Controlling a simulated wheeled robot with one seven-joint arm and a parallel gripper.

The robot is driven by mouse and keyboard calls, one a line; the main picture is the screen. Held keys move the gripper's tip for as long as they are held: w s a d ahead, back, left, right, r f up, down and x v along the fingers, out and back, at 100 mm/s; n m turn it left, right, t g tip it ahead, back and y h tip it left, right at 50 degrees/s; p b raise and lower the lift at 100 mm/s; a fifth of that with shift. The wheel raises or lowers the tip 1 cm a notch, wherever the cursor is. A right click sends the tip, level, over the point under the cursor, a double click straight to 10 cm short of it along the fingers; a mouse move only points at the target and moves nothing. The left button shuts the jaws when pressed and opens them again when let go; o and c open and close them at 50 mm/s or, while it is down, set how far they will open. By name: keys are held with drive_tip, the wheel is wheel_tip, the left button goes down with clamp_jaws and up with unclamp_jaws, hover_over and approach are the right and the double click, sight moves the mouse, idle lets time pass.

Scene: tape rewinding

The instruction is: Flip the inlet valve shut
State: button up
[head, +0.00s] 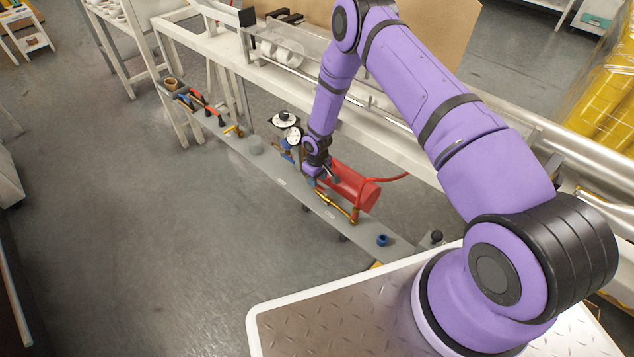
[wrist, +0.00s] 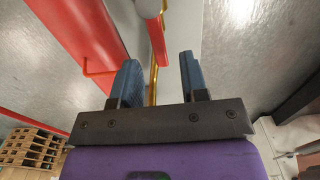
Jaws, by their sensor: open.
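My gripper (wrist: 159,62) is open, its two blue fingers pointing down at the grey rail (wrist: 182,30). In the wrist view a red bar, which looks like a valve lever (wrist: 158,40), lies in the gap between the fingers; I see no clear contact. A brass pipe (wrist: 153,85) runs below it. In the head view my gripper (head: 312,176) is low over the rail, beside the red tank (head: 352,186) and the brass pipe (head: 338,206). My wrist hides the lever there. No readable label marks the inlet valve.
Round gauges (head: 285,120) stand just left of my gripper. Further along the rail are red-handled parts (head: 203,104) and a brass fitting (head: 233,130). A red hose (head: 390,179) leaves the tank. A white bench (head: 200,45) runs behind. The floor in front is clear.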

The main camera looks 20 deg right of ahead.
drive_tip(key=shift+f, duration=1.25)
drive_tip(key=shift+c, duration=0.2)
clamp_jaws()
